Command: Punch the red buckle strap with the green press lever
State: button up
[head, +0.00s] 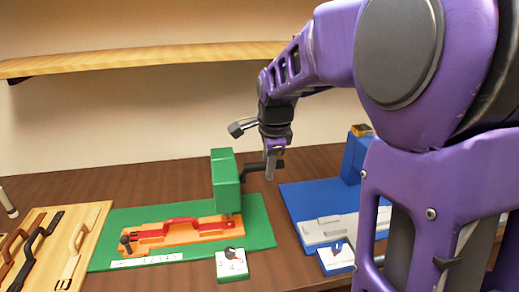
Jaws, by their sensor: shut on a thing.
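The green press (227,180) stands at the back of a green base (262,220). Its dark lever (254,167) sticks out to the right from the press body. My gripper (271,170) points down at the lever's outer end and is shut on it; the fingers hide part of the lever. The red buckle strap (180,223) lies along an orange fixture (145,241) on the green base, its right end running beneath the press head. A dark knob (127,243) stands at the fixture's left end.
A white dial block (231,264) and a numbered strip (146,261) are at the front. A blue station (300,200) is at right. A shelf (150,58) runs above.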

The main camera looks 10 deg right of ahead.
jog(key=shift+o, duration=0.2)
jog(key=shift+w+d+r, duration=0.15)
jog(key=shift+w+r, duration=1)
jog(key=shift+r, duration=0.1)
jog(key=shift+o, duration=0.2)
jog(key=o, duration=0.8)
jog(key=shift+w, duration=0.1)
jog(key=shift+f, duration=0.1)
jog(key=shift+s+v, duration=0.1)
jog(key=shift+v, duration=1.4)
jog(key=shift+s+v, duration=0.15)
jog(key=shift+v, duration=1.3)
